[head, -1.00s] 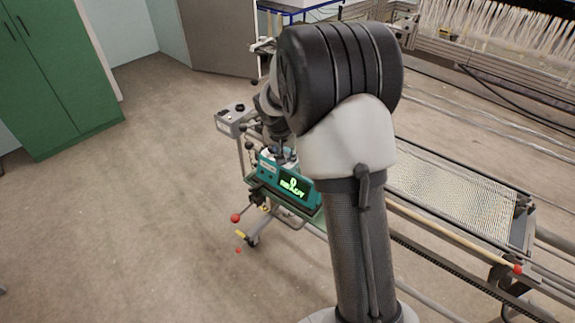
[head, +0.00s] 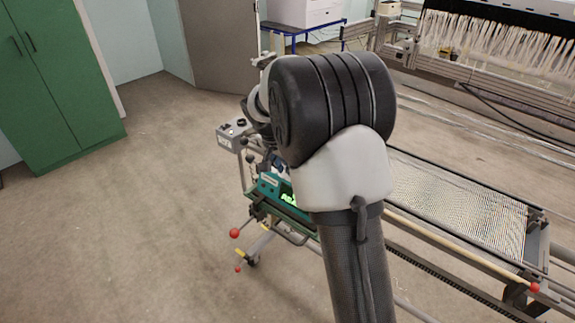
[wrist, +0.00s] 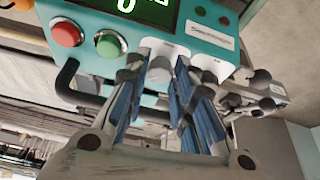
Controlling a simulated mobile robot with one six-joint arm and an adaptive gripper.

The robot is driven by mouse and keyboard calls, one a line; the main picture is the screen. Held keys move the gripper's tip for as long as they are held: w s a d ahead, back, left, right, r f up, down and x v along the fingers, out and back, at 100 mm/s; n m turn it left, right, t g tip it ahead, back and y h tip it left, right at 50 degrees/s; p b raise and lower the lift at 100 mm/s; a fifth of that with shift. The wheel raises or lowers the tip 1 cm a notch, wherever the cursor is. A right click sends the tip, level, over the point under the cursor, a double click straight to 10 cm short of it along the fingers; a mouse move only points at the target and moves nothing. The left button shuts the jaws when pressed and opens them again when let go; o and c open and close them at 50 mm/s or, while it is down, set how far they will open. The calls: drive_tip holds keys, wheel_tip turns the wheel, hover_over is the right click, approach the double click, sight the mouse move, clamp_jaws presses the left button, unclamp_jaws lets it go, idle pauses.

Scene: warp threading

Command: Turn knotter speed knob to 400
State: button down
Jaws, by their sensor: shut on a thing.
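The knotter's teal control box (head: 268,186) stands left of my arm in the head view, its green display (head: 288,197) partly covered by my arm. In the wrist view the teal panel (wrist: 100,67) fills the top, with the display (wrist: 140,8) cut off by the frame edge, so the speed reading cannot be read. My gripper (wrist: 163,65) has its blue-padded fingers on both sides of a grey knob (wrist: 159,70) at the panel's lower edge and is shut on it. The fingers hide part of the knob, and its pointer and scale are not clear.
A red button (wrist: 67,33) and a green button (wrist: 109,43) sit left of the fingers. A dark handle bar (wrist: 70,90) runs below the panel. A red ball lever (head: 234,233) sticks out at the machine's lower left. The floor on the left is clear.

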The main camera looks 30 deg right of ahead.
drive_tip(key=c, duration=1.6)
unclamp_jaws()
drive_tip(key=shift+c, duration=0.2)
drive_tip(key=v, duration=1.2)
drive_tip(key=shift+d, duration=0.1)
drive_tip(key=s+a+r+n+t+y, duration=0.1)
drive_tip(key=s+a+r+n, duration=0.2)
drive_tip(key=s, duration=0.5)
drive_tip(key=s+a+r+n+y, duration=0.1)
drive_tip(key=s+a+r+n, duration=0.2)
drive_tip(key=s, duration=0.4)
drive_tip(key=s+a+f+n+y, duration=0.1)
drive_tip(key=s+a+f+n, duration=0.1)
drive_tip(key=s, duration=0.6)
drive_tip(key=s+a+f+n+t+y, duration=0.1)
drive_tip(key=s+a+f+n, duration=0.2)
drive_tip(key=s, duration=0.5)
drive_tip(key=shift+s+a+n, duration=0.2)
drive_tip(key=shift+a+n, duration=0.3)
drive_tip(key=shift+a, duration=0.05)
